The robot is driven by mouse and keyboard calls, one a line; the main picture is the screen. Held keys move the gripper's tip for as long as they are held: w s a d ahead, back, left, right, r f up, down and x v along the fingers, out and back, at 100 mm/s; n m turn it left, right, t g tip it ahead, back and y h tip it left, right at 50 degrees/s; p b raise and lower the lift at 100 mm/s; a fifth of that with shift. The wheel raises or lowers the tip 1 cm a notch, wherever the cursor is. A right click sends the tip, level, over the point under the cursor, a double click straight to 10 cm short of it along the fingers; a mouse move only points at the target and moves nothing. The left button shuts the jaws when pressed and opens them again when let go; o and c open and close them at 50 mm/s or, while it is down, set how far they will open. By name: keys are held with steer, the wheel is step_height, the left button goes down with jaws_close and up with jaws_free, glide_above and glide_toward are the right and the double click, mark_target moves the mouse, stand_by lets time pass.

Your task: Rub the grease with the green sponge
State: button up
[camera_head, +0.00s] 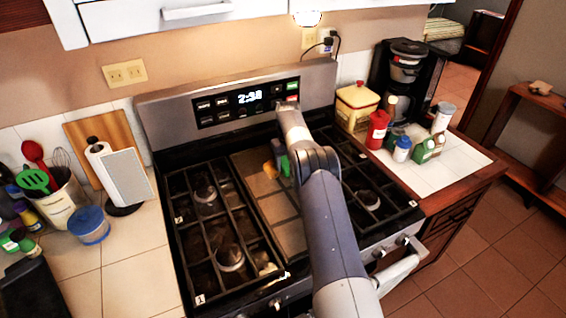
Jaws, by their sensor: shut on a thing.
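The green sponge (284,165) shows as a small green patch over the middle of the stove, just left of my arm's wrist. A yellow-orange piece (270,171) shows right beside it; I cannot tell if it belongs to the sponge. My gripper (286,160) is at the sponge, shut on it, with its fingers mostly hidden by my arm. Brown grease-like stains (222,238) mark the stove top under the left grates. A pale patch (268,268) lies near the stove's front. Whether the sponge touches the surface is unclear.
Raised black grates (172,205) flank the flat middle griddle (276,208). The control panel (247,101) rises behind. Right are a red bottle (377,130), several containers and a coffee maker (403,75).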

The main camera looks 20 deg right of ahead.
mark_target(265, 170)
steer(key=shift+s+a+f+b, duration=0.15)
steer(key=shift+a+b, duration=0.1)
steer(key=shift+a, duration=0.35)
steer(key=shift+s+a+b, duration=0.15)
steer(key=shift+a+b, duration=0.1)
steer(key=shift+a, duration=0.3)
steer(key=shift+s+a+b, duration=0.25)
steer(key=shift+a, duration=1.05)
steer(key=shift+s+a+b, duration=0.2)
steer(key=shift+a, duration=1.05)
steer(key=shift+w+a+r+p, duration=0.1)
steer(key=shift+w+r+p, duration=0.15)
steer(key=shift+w+p, duration=0.35)
steer(key=shift+w+a+f+p, duration=0.15)
steer(key=shift+w+a+p, duration=0.05)
steer(key=shift+w+p, duration=0.7)
